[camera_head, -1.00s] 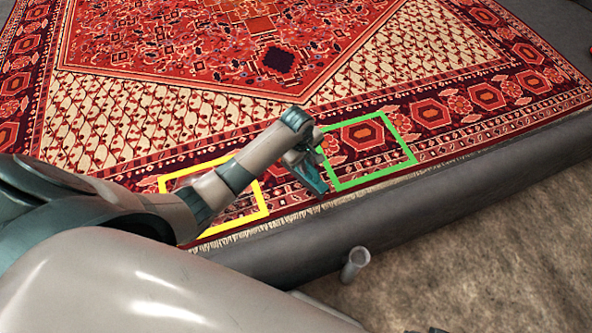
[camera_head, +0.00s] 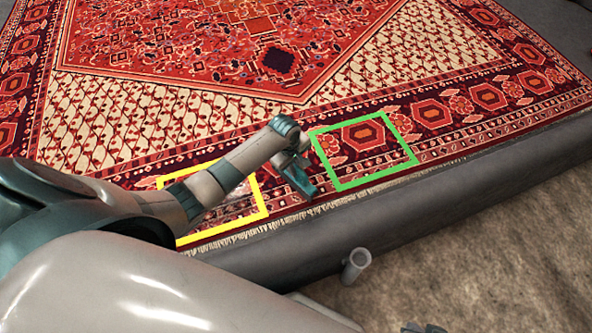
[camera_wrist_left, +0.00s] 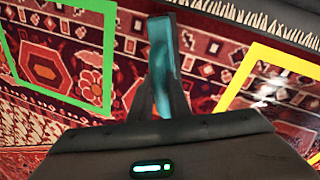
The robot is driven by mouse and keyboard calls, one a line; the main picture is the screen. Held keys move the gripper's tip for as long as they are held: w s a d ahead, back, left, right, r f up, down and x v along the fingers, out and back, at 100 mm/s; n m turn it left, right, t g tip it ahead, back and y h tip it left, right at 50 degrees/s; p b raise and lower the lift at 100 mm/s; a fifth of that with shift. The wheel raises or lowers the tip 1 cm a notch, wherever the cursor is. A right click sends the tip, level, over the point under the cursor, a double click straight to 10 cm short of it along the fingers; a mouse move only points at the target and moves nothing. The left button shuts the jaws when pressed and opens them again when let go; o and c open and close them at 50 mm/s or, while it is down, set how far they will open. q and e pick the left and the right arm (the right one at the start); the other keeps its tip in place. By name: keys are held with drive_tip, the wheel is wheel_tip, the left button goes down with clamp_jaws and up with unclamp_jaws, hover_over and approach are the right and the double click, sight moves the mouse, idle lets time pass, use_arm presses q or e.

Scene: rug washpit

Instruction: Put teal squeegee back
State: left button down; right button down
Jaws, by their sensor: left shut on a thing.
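My left gripper (camera_head: 292,168) is shut on the teal squeegee (camera_head: 302,184) and holds it over the rug's front border, between the yellow and green frames. In the left wrist view, the teal squeegee (camera_wrist_left: 160,45) extends away from between the two dark fingers of the left gripper (camera_wrist_left: 160,90). The head view shows only a small part of the squeegee; the gripper hides the rest. A small dark piece at the bottom edge of the head view looks like the tip of my right gripper (camera_head: 425,328); its jaws cannot be made out.
A patterned red rug (camera_head: 420,60) fills the pit behind a dark grey curb (camera_head: 440,190). A green frame (camera_head: 409,144) and a yellow frame (camera_head: 262,198) lie on it. A whitish patch (camera_head: 236,192) shows inside the yellow frame. An upright grey tube (camera_head: 355,264) stands before the curb; brown floor lies right.

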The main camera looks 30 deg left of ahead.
use_arm(q)
drive_tip(key=shift+f, duration=0.4)
drive_tip(key=shift+f, duration=0.15)
drive_tip(key=c, duration=1.7)
unclamp_jaws()
drive_tip(key=shift+o, duration=0.2)
drive_tip(key=shift+r, duration=0.2)
